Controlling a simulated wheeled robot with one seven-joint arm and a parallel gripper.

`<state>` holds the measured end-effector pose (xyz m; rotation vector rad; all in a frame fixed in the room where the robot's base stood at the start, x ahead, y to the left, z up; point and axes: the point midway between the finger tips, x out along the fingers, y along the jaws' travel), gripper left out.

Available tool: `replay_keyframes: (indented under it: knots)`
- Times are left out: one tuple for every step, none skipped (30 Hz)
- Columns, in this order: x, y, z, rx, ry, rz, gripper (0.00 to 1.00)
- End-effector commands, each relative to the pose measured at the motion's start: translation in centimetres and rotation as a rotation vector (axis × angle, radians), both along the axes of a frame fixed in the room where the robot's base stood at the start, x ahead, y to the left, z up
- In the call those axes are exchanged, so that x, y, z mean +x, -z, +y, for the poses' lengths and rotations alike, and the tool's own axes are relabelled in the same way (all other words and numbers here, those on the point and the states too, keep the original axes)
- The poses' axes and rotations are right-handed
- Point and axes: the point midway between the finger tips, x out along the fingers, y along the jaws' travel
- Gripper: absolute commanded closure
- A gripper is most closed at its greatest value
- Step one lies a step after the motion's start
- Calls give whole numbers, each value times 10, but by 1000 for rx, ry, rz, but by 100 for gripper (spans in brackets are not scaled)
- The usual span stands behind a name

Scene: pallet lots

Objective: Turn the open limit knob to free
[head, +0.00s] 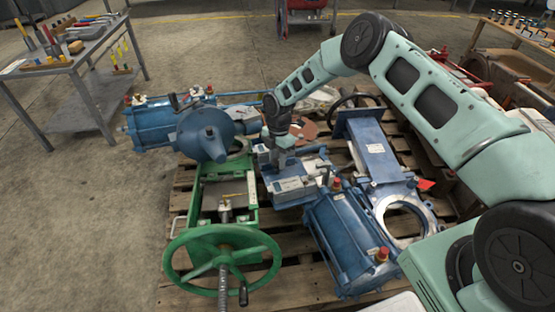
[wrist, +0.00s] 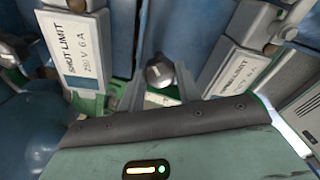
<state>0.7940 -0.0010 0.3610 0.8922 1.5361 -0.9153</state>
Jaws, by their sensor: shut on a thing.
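In the wrist view a small round grey knob (wrist: 159,72) with a pale mark sits between two labelled switch boxes. The left box (wrist: 75,50) reads "SHUT LIMIT 250 V 6 A". The right box (wrist: 235,68) also reads "LIMIT", its first word hard to make out. My gripper (wrist: 160,88) has a finger on each side of the knob and is shut on it. I cannot tell the knob's setting from its mark. In the head view my gripper (head: 280,143) is over the grey-blue switch unit (head: 292,186), where the knob is hidden.
Blue cylinders (head: 345,238) and a blue gate valve (head: 378,165) lie close on the right. A green handwheel (head: 222,257) stands in front, and a blue actuator (head: 205,135) is close on the left. All rest on a wooden pallet (head: 176,210). A tool table (head: 88,50) stands at far left.

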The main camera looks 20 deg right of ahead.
Motion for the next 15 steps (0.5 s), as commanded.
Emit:
replay_keyframes:
  knots:
    - [0,2,-1,3,-44,0,89]
    - [0,2,0,5,-73,0,89]
    - [0,2,0,9,-110,1,89]
    - [0,2,0,12,-139,0,89]
    - [0,2,0,15,-167,0,89]
    - [0,2,0,18,-205,0,89]
    - [0,2,0,19,-234,0,89]
    - [0,2,0,21,-262,1,89]
    - [0,2,0,24,-299,1,89]
    - [0,2,0,28,-328,1,89]
    - [0,2,0,30,-357,0,89]
    - [0,2,0,33,-395,0,89]
    - [1,1,0,36,-424,0,89]
    - [1,1,0,37,-452,0,89]
    - [1,1,1,41,-489,0,89]
